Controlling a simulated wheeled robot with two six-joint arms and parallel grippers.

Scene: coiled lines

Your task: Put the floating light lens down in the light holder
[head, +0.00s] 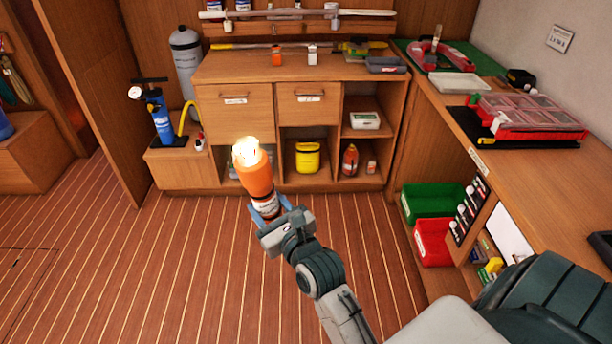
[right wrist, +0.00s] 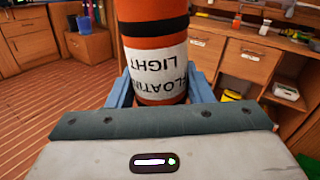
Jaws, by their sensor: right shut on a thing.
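The floating light (head: 257,180) is an orange cylinder with a white label and a glowing pale lens (head: 246,152) at its upper end in the head view. My right gripper (head: 268,208) is shut around its lower, labelled end and holds it up, clear of the floor. In the right wrist view the orange body (right wrist: 150,28) stands between the blue fingers, its "FLOATING LIGHT" label upside down; the lens is out of that picture. I cannot pick out the light holder in either view. My left gripper is not in view.
A wooden cabinet (head: 233,108) with drawers and open shelves stands behind the light. A low bench at left carries a blue pump (head: 158,115) and grey cylinder (head: 186,60). At right, a worktop holds a red organiser (head: 535,130); green (head: 430,201) and red bins are below. The floor (head: 190,270) is clear.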

